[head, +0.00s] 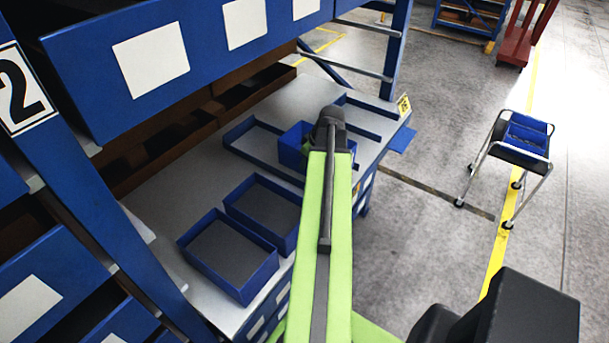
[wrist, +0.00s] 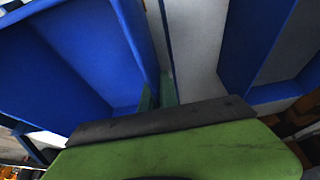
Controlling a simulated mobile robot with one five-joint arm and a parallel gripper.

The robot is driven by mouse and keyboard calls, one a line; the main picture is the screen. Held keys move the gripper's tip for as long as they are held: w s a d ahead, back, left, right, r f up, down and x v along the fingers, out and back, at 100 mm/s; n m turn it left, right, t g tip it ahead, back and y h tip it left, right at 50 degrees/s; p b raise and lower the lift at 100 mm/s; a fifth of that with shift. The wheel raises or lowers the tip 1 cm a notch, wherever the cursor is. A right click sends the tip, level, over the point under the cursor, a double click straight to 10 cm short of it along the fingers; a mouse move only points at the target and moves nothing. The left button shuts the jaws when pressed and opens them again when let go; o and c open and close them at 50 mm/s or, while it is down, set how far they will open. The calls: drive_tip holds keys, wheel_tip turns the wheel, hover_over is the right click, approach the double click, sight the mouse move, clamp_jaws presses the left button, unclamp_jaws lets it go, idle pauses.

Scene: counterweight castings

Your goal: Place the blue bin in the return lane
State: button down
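The blue bin (head: 291,148) is at the tip of my arm in the head view, over the far part of the grey bench top, partly hidden by the arm. In the wrist view the bin (wrist: 85,50) fills the upper left, its open inside facing the camera. My gripper (wrist: 158,92) has its green fingers close together at the bin's side wall, one on each side, and looks shut on it. Low blue-walled lanes are on the bench: one left of the bin (head: 236,131), another beyond it (head: 372,105). I cannot tell which is the return lane.
Two blue trays with grey floors, a nearer one (head: 268,270) and a farther one (head: 290,241), sit on the near bench top (head: 160,203). A blue rack (head: 90,80) with drawers rises at left. A cart (head: 520,155) stands on the open floor at right.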

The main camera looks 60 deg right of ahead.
sight(303, 174)
wheel_tip(303, 174, down, 4)
drive_tip(key=b, duration=0.4)
drive_tip(key=shift+f, duration=0.2)
drive_tip(key=shift+r, duration=0.25)
drive_tip(key=shift+f, duration=0.2)
drive_tip(key=c, duration=1.6)
unclamp_jaws()
drive_tip(key=shift+c, duration=0.2)
drive_tip(key=shift+r, duration=0.1)
